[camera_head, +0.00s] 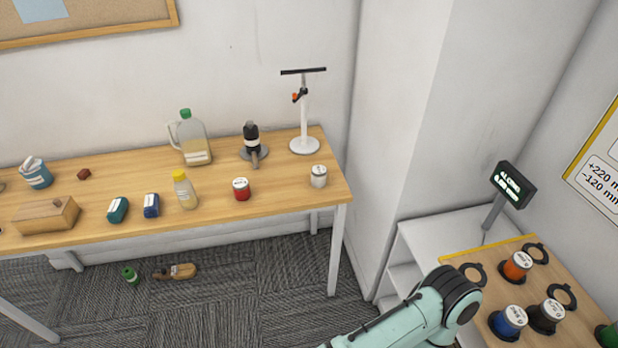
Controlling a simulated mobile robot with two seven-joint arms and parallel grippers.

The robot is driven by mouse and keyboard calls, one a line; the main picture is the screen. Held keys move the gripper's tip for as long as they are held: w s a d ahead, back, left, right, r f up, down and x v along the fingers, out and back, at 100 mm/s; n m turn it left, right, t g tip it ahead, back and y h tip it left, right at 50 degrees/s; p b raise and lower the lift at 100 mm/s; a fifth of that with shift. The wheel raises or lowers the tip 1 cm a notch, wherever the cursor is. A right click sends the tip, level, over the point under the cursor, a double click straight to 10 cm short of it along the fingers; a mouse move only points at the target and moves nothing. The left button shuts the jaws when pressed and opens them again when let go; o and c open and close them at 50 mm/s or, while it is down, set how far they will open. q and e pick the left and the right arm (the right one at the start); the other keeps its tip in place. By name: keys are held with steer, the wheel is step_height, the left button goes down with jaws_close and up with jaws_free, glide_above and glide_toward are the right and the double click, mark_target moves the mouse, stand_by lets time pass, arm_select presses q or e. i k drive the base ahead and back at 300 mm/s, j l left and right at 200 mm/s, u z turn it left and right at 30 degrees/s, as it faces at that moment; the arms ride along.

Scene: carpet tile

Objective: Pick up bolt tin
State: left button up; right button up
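Several small tins with pale lids are in view, and I cannot read their labels to tell which one is the bolt tin. A red tin (241,189) and a white tin (319,176) stand on the wooden table (280,197). An orange tin (517,266), a blue tin (508,322), a dark tin (546,316) and a green tin (607,335) are on the wooden board (480,262) at the right. A green tin (130,276) is on the carpet. One teal arm of mine shows at the bottom right, but neither gripper shows.
A brown object (175,272) lies on the carpet below. A display (512,184) stands behind the board. A white wall corner separates the two work areas.

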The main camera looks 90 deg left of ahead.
mark_target(319, 172)
steer(key=u, duration=2.9)
steer(key=i+j, duration=0.1)
steer(key=i, duration=0.3)
steer(key=i+j+z, duration=0.1)
steer(key=i, duration=0.3)
steer(key=i+j+z, duration=0.1)
steer(key=i, duration=0.3)
